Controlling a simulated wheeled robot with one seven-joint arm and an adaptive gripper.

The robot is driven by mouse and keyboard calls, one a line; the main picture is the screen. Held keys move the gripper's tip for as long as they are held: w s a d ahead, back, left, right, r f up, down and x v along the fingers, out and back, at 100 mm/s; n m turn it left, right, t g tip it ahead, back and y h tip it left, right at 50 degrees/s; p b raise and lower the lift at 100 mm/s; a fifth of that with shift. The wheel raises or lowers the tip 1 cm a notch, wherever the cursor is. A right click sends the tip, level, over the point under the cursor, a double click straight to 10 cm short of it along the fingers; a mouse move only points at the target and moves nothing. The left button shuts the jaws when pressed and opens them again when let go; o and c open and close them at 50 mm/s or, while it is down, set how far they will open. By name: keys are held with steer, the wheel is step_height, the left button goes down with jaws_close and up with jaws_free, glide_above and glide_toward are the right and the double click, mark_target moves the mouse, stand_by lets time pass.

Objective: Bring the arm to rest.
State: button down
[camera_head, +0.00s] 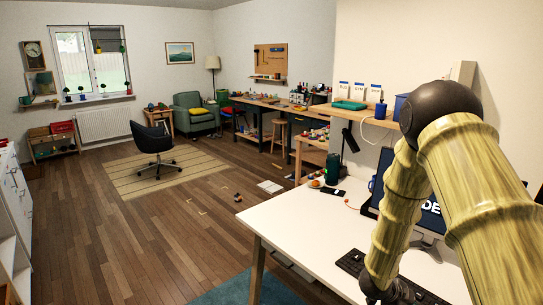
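My arm (470,185) fills the right side of the picture, with pale wood-like links and a dark round joint at the top. Its forearm (397,215) hangs down over the white desk (310,215). The wrist (380,275) is low, at the bottom edge over the black keyboard. My gripper's fingers do not show, and I cannot tell whether anything is held.
A keyboard (350,262) lies on the desk under my wrist, with a monitor (432,215) behind the forearm. A dark green cup (332,168) stands at the desk's far end. The wooden floor is mostly clear at left.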

steer(key=s+a+f+n+y, duration=0.2)
steer(key=s+a+f+n, duration=0.2)
steer(key=s+f+n, duration=0.4)
steer(key=s+a+f+n+y, duration=0.2)
steer(key=s+a+f+n, duration=0.3)
steer(key=s, duration=0.4)
steer(key=s+a+f+n+g+y, duration=0.1)
steer(key=s+a+n, duration=0.4)
steer(key=s, duration=0.6)
steer(key=s+a+f+n+g+y, duration=0.1)
steer(key=s+a+f+n+y, duration=0.2)
steer(key=s, duration=0.8)
steer(key=a+f+n, duration=0.2)
steer(key=a, duration=0.1)
steer(key=shift+s+g+y, duration=0.3)
steer(key=shift+y, duration=0.1)
